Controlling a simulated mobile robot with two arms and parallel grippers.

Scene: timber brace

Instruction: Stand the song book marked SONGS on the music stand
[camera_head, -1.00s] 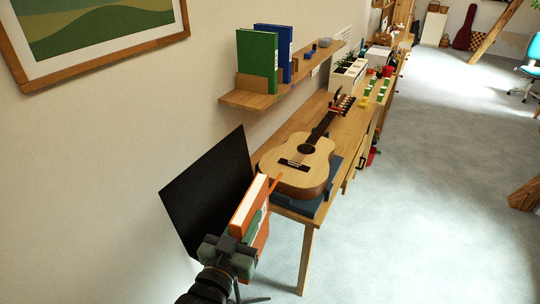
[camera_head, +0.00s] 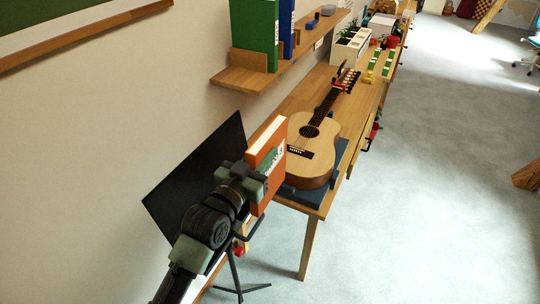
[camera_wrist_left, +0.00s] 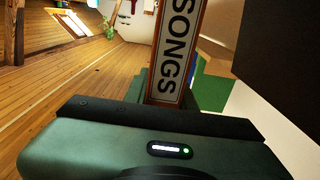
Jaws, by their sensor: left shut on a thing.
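The orange song book (camera_head: 266,152) is held upright in my left gripper (camera_head: 250,180), in front of the right part of the music stand in the head view. In the left wrist view the book's spine (camera_wrist_left: 182,50) reads SONGS and stands between the jaws. The music stand (camera_head: 192,178) has a black tilted panel and dark tripod legs. My left arm covers its lower middle. A dark surface at the right of the left wrist view (camera_wrist_left: 290,60) looks like its panel. I cannot tell whether the book touches the stand. My right gripper is not in view.
A wooden bench (camera_head: 315,190) right of the stand holds a guitar (camera_head: 312,140) on a dark blue support. A wall shelf (camera_head: 250,80) above carries a green binder (camera_head: 255,35) and a blue one (camera_head: 286,28).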

